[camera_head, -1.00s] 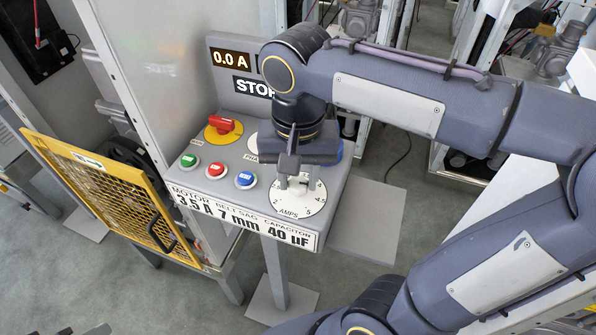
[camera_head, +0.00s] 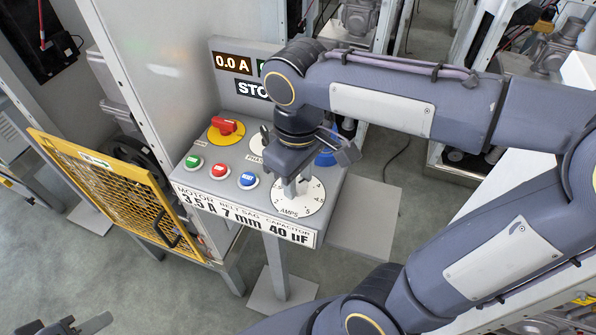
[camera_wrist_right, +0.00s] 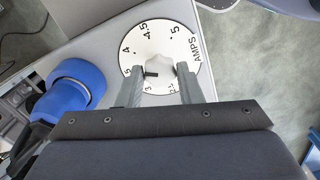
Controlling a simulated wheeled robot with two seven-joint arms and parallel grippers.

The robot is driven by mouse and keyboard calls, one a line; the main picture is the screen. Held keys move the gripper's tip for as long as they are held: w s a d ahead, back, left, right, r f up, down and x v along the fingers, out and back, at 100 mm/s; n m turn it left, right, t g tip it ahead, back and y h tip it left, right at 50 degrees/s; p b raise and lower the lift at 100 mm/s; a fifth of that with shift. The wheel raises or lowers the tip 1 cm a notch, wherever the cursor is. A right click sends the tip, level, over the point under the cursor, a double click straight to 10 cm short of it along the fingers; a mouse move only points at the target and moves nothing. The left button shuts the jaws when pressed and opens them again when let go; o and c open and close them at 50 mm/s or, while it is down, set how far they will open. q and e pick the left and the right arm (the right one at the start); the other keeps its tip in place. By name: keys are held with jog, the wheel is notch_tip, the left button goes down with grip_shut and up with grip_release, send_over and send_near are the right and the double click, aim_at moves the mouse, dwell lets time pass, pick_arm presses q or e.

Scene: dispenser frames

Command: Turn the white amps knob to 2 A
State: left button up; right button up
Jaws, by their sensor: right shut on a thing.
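The white amps knob (camera_wrist_right: 159,66) sits at the middle of a round white dial (camera_wrist_right: 188,68) marked with numbers and AMPS. The dial is also at the front right of the grey panel in the head view (camera_head: 313,203). My right gripper (camera_head: 293,188) is shut on the knob from above; in the wrist view its fingers (camera_wrist_right: 158,72) stand on either side of it. A short black mark on the knob points left, roughly toward 3.5. The fingers cover part of the scale near 2 and 3. The tip of my left gripper (camera_head: 84,326) shows at the lower left edge, its jaws unclear.
The panel has a red switch (camera_head: 226,127), green (camera_head: 193,161), red (camera_head: 220,170) and blue (camera_head: 248,180) buttons, and a large blue knob (camera_wrist_right: 77,85) near my right gripper. A display (camera_head: 233,64) reads 0.0 A. A yellow mesh guard (camera_head: 110,200) stands left.

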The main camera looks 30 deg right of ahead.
jog(key=n+p, duration=0.1)
jog(key=n, duration=0.3)
jog(key=shift+r+n, duration=0.15)
jog(key=shift+n, duration=0.15)
jog(key=n+p, duration=0.1)
jog(key=n, duration=0.2)
jog(key=shift+n, duration=0.4)
jog(key=n+p, duration=0.1)
jog(key=n, duration=0.3)
jog(key=n+p, duration=0.1)
jog(key=n, duration=0.3)
jog(key=n+p, duration=0.2)
jog(key=n, duration=0.2)
jog(key=shift+n, duration=0.3)
jog(key=n+p, duration=0.1)
jog(key=n, duration=0.2)
jog(key=shift+n, duration=0.3)
jog(key=n+p, duration=0.2)
jog(key=n, duration=0.2)
jog(key=shift+n+p, duration=0.8)
jog(key=shift+n, duration=1.2)
